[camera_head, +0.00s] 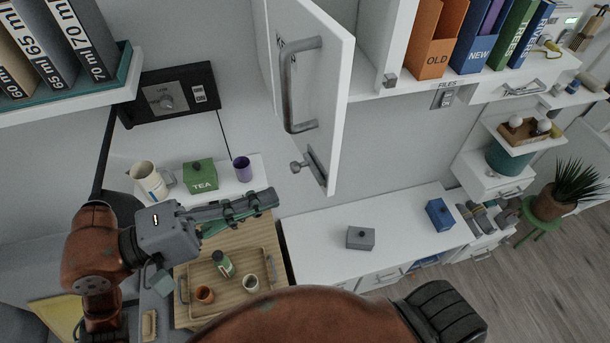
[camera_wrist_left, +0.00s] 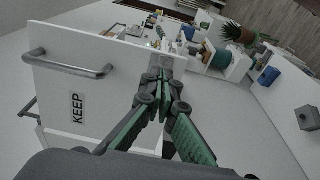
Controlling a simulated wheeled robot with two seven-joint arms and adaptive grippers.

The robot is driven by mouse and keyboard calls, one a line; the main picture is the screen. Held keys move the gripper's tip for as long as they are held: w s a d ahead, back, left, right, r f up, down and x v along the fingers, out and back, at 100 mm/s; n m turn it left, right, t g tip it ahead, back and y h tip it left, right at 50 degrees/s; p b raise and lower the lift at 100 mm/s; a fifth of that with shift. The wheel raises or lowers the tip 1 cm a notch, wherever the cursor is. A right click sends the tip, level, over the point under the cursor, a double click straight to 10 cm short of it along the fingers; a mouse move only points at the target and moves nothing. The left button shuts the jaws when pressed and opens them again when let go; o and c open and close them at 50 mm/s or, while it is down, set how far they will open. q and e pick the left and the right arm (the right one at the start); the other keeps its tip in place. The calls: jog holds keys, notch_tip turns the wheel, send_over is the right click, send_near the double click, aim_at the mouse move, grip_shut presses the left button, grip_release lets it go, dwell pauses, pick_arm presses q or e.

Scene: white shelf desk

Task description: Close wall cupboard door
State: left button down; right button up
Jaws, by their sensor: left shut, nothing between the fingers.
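The white wall cupboard door (camera_head: 325,90) stands open and juts out toward me, with a grey bar handle (camera_head: 287,88) on its face and a small latch near its lower end. In the left wrist view the door (camera_wrist_left: 120,105) fills the left side, with its handle (camera_wrist_left: 70,62) and a "KEEP" label. My left gripper (camera_head: 273,197) is shut and empty, below and left of the door's lower end in the head view. In the left wrist view its fingertips (camera_wrist_left: 163,65) overlap the door's edge; I cannot tell whether they touch. My right gripper is out of view.
Below are a wooden tray (camera_head: 192,316) with cups and a bottle, a green tea box (camera_head: 200,175), a white pitcher (camera_head: 148,180) and a purple cup (camera_head: 242,169). A white counter (camera_head: 325,235) holds a grey box (camera_head: 360,238) and a blue box (camera_head: 439,214). Binders stand upper right.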

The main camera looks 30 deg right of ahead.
aim_at(318, 181)
pick_arm(q)
jog(key=d, duration=0.2)
jog(key=d+p, duration=0.2)
jog(key=d, duration=0.1)
jog(key=shift+s+d+r, duration=0.1)
jog(key=shift+s+d, duration=0.15)
jog(key=shift+d, duration=0.65)
